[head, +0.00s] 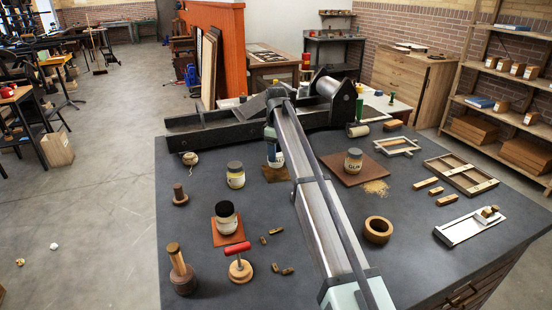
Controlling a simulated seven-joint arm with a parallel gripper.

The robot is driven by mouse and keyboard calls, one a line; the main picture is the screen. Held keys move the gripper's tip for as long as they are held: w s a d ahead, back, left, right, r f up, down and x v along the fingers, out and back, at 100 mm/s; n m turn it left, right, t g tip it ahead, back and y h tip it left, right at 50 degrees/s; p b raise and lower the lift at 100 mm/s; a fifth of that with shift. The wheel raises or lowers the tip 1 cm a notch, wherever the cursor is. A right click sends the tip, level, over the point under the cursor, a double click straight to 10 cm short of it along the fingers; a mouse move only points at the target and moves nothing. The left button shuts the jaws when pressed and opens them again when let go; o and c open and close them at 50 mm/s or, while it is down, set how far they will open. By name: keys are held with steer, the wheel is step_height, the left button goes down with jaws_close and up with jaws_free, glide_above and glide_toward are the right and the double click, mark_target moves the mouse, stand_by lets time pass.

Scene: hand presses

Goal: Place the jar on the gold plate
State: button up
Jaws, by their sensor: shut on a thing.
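My gripper (272,140) is at the far end of my arm, mostly hidden by the arm's links. It is shut on a pale jar (275,160), of which only part shows. The jar is upright over the small gold-brown plate (270,178); I cannot tell whether it touches the plate. The arm covers the plate's right side.
The dark bench top (190,210) holds a red-handled stamp (240,268), a wooden tool (181,270), a wooden ring (378,230) and frames (461,174) at right. A black press beam (215,132) runs behind the plate. My arm crosses the bench's middle.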

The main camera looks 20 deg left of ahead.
steer(key=shift+f, duration=1.4)
steer(key=shift+f, duration=0.1)
steer(key=o, duration=1.2)
step_height(320, 180, up, 12)
steer(key=shift+r, duration=0.1)
